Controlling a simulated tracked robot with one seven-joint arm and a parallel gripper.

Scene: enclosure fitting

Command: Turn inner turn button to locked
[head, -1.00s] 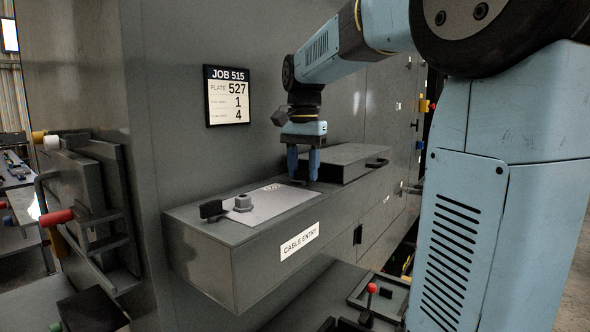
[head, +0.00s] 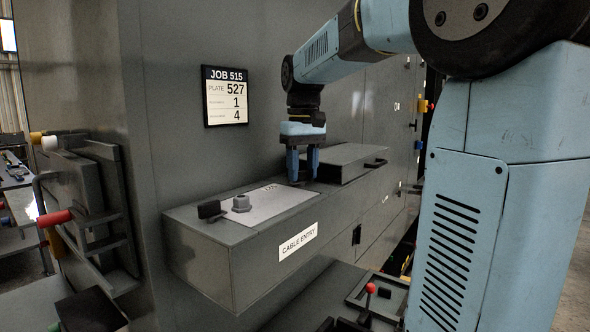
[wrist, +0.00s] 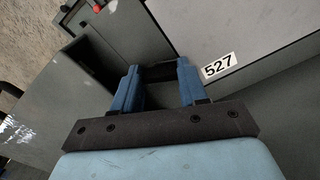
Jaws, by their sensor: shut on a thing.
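In the wrist view my gripper (wrist: 157,82) is shut on a dark block (wrist: 156,72), which appears to be the inner turn button. The fingers hide much of it, and I cannot tell its exact angle. A black turn button (head: 210,210) stands at the plate's other end.
A raised grey box with a handle (head: 345,162) sits just right of my gripper. The cabinet wall with the job sign (head: 226,96) rises behind. An open tray (head: 375,298) lies lower right.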

